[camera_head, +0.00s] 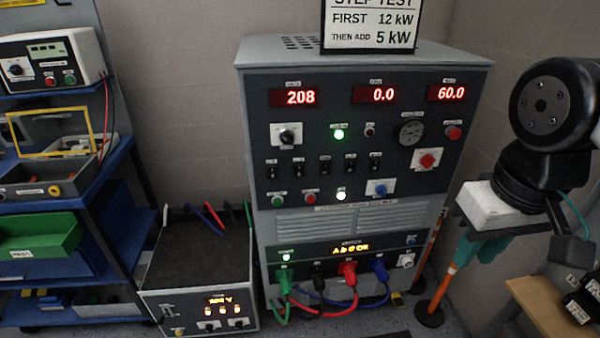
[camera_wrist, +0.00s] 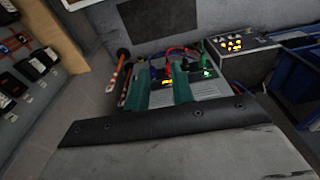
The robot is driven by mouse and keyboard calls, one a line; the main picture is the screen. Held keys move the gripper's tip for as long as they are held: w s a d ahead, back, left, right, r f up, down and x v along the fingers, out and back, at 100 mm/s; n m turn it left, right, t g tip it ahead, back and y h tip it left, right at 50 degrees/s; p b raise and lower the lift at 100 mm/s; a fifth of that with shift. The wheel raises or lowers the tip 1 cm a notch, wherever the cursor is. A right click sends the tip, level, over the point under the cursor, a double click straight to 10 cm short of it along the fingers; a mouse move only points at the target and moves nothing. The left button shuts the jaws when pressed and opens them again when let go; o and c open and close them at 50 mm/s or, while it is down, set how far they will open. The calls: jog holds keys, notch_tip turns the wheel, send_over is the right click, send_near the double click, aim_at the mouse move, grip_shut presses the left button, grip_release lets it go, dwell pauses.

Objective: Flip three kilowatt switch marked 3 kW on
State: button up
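The grey load bank cabinet (camera_head: 360,212) stands at the centre of the head view. A row of several small black switches (camera_head: 324,166) runs across its dark front panel. Their labels are too small to read, so I cannot tell which is marked 3 kW, nor how each is set. My gripper (camera_head: 478,258) is at the right of the cabinet in the head view, pointing down and clear of the panel. In the wrist view my gripper's two teal fingers (camera_wrist: 161,72) are apart with nothing between them. The switches do not show clearly in the wrist view.
Red displays (camera_head: 376,95) read 208, 0.0 and 60.0. A sign (camera_head: 372,25) stands on the cabinet. Coloured cables (camera_head: 340,310) plug in low on the front. A smaller box (camera_head: 200,305) and a blue shelf (camera_head: 100,185) stand left.

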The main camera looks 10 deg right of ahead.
jog(key=shift+w+a+f, duration=0.15)
jog(key=shift+a+f, duration=0.1)
jog(key=shift+f, duration=0.1)
grip_shut()
jog(key=w+a+f+n+t+y, duration=0.1)
jog(key=w+a+f+t, duration=0.1)
jog(key=w+a+f, duration=0.65)
jog(key=w+a+f+t, duration=0.1)
jog(key=w+a+f, duration=0.4)
jog(key=f, duration=0.6)
jog(key=w+a+f+n+t+y, duration=0.1)
jog(key=w+a+f+t, duration=0.1)
jog(key=w+a+f, duration=0.5)
jog(key=w+d+f+m+t, duration=0.1)
jog(key=w+d+t, duration=0.1)
jog(key=w+t, duration=0.5)
notch_tip(320, 180, up, 10)
jog(key=w+t+h, duration=0.1)
jog(key=t, duration=0.5)
jog(key=shift+w+d+r+m, duration=0.15)
jog(key=shift+w+d+m, duration=0.15)
